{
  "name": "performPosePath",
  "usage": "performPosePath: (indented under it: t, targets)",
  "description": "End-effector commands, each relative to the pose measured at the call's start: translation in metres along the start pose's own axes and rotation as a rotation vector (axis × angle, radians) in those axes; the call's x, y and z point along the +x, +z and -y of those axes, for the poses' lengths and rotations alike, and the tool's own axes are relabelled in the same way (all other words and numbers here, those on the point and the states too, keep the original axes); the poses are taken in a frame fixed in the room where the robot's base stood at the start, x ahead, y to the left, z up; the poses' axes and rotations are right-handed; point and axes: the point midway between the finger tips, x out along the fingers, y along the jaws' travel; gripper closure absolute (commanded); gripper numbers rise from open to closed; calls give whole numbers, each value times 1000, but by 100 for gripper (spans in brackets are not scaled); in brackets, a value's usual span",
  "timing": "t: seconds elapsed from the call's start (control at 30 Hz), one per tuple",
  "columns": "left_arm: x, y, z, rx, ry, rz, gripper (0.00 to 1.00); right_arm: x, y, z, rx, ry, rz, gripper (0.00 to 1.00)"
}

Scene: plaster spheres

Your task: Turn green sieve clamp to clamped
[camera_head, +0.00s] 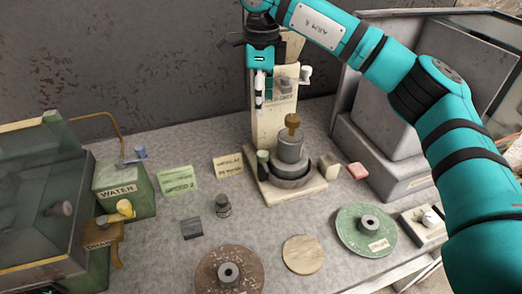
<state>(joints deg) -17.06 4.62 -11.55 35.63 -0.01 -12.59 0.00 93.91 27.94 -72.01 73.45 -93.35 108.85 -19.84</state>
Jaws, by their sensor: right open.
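A pale upright stand (273,110) holds a stack of grey round parts (290,146) topped by a brown knob (292,121), set in a dark round pan (291,178). A small dark green upright piece (263,160) at the left of the stack looks like the green sieve clamp; whether it is clamped cannot be told. My right gripper (262,98) hangs in front of the stand, open and empty, fingers down. It is above and apart from the green piece. My left gripper is not in view.
A green water box (122,190) and glass-sided tank stand at left. A brown disc (229,272), a wooden disc (302,255) and a green disc (365,229) lie in front. A small dark bottle (223,206) stands left of the stand. A grey cabinet is at right.

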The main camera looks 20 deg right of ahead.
Motion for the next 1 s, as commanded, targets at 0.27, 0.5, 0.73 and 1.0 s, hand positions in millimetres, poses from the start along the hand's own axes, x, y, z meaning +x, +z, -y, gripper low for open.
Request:
performPosePath:
  t: [0.27, 0.5, 0.73, 1.0]
  targets:
    - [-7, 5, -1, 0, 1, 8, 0, 34, -6, 2, 6, -2, -20, 47]
    - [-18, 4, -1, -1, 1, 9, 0, 86, -6, 1, 5, -1, -17, 47]
    - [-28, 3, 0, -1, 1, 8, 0, 134, -6, 1, 5, -1, -16, 47]
    - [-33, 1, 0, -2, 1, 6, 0, 166, -6, 2, 4, -4, -14, 47]
